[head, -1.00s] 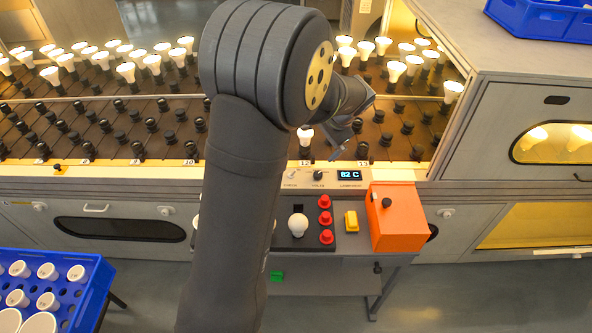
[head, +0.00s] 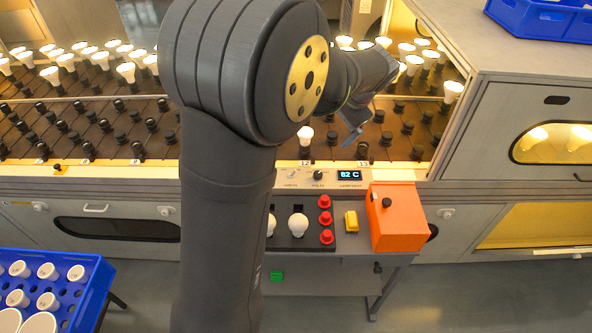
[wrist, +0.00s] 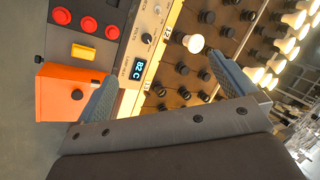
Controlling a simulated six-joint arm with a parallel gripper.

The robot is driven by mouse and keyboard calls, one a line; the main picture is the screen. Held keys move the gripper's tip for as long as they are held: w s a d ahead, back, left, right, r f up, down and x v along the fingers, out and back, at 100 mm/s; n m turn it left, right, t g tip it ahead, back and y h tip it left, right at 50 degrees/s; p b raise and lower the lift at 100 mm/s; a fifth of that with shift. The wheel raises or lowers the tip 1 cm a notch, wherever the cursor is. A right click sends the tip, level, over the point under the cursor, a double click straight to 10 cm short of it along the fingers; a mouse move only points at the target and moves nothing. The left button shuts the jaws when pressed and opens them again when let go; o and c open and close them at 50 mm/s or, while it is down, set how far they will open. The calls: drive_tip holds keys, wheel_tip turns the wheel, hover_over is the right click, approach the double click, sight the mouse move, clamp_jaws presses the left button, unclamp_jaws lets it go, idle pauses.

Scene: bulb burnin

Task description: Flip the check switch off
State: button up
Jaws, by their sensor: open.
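The check switch (head: 292,174) is a small pale toggle at the left end of the grey control panel (head: 330,184), left of the black volts knob (head: 318,175). It is too small to tell which way its lever points. In the wrist view, it shows near the top edge (wrist: 157,9), above the volts knob (wrist: 146,38). My gripper (head: 354,134) is open and empty, above the front edge of the socket rack, to the right of and beyond the switch. In the wrist view, my gripper's fingers (wrist: 166,92) are spread wide, with the panel's display and a lit bulb between them.
The display (head: 349,175) reads 82 C. A lit bulb (head: 305,136) stands in the rack's front row, close behind the switch. An orange box (head: 396,217), red buttons (head: 325,218) and a yellow button (head: 351,221) lie in front. Lit bulbs fill the back rows.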

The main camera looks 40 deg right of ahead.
drive_tip(key=shift+s+r, duration=0.25)
drive_tip(key=shift+r, duration=0.2)
